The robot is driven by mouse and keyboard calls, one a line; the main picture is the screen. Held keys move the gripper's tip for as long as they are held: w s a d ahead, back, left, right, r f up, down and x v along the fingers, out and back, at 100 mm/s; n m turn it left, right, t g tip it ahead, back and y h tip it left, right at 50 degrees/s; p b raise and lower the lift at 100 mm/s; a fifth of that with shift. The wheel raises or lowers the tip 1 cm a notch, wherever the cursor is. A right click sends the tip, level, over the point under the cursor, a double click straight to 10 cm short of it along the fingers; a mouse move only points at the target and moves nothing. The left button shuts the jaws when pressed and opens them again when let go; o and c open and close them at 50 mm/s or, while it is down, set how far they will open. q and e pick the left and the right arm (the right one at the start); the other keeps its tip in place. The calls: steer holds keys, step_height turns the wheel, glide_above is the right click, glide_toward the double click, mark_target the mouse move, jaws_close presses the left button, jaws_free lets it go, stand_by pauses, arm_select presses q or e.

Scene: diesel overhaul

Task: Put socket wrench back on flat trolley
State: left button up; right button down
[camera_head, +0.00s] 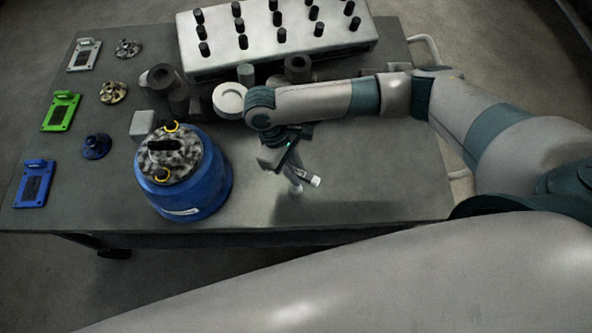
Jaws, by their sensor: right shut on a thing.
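The flat trolley (370,185) is a wide dark grey top with a pale tube handle at its right end. My right gripper (292,172) reaches in from the right over the trolley's front middle, right of the blue drum. It points down and is shut on the socket wrench (314,181), a small light grey metal piece that shows below and beside the fingers. Much of the wrench is hidden by the gripper. A shadow lies on the top under it; I cannot tell if the wrench touches the surface. My left gripper is not in view.
A blue drum (215,185) with a mottled top stands left of the gripper. A white block with several black pegs (275,45) is at the back. Dark cylinders and a white ring (229,100) stand behind. Green, blue and grey plates lie at left. The front right top is clear.

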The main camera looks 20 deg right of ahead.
steer(key=shift+f, duration=0.15)
steer(key=shift+f+b, duration=0.35)
steer(key=shift+f, duration=0.7)
steer(key=c, duration=1)
jaws_free()
steer(key=shift+c, duration=0.2)
steer(key=shift+r, duration=0.1)
step_height(320, 180, up, 6)
steer(key=p, duration=0.7)
steer(key=shift+r, duration=0.25)
steer(key=shift+r+p, duration=0.9)
steer(key=shift+r, duration=0.3)
